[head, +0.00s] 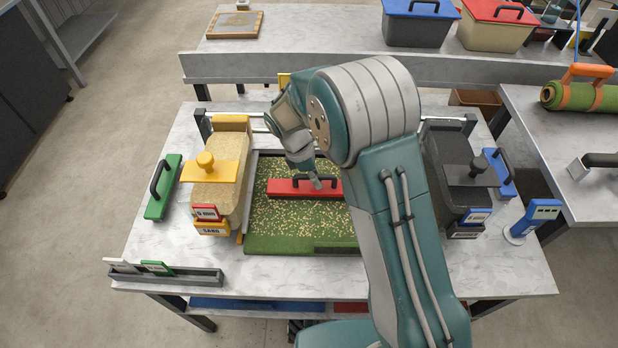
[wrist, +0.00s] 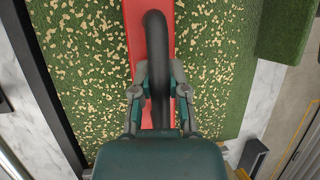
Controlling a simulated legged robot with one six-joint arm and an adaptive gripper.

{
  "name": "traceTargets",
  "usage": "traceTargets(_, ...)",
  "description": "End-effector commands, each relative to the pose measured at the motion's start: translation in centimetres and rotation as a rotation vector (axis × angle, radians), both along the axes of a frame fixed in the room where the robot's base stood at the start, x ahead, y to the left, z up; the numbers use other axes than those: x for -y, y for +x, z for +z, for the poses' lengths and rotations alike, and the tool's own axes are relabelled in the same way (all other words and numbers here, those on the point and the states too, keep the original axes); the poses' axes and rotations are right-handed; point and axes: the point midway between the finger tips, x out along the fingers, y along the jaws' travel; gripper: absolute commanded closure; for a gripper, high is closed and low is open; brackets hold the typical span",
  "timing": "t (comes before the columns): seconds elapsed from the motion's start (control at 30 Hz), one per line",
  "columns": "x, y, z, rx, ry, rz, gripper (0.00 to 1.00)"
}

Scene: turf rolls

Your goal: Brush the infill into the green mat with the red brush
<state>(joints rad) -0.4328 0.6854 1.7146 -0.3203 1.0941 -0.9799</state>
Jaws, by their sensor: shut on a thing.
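The green mat (head: 290,243) lies in the middle of the table in the head view, with pale infill granules (head: 270,215) scattered over it. In the wrist view the granules (wrist: 75,70) lie on both sides of the brush. The red brush (head: 285,188) lies across the mat, its long side running left to right in the head view. My gripper (wrist: 160,95) is shut on the brush's black handle (wrist: 156,30). The bristles are hidden under the red body, so I cannot tell whether they touch the mat. My arm hides the mat's right part in the head view.
A sand bin (head: 220,195) with a yellow scoop stands left of the mat, a dark bin (head: 455,175) right. A green-backed brush (head: 163,190) and a blue one (head: 499,175) lie outside them. A grey rack (head: 170,278) with cards is front left. A green roll (head: 580,97) lies right.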

Motion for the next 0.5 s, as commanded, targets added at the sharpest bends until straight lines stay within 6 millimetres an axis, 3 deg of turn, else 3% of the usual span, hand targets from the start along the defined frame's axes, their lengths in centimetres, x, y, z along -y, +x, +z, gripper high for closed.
traceTargets(0.5,4.5,0.0,0.0,-0.001,0.000,-0.003,1.00)
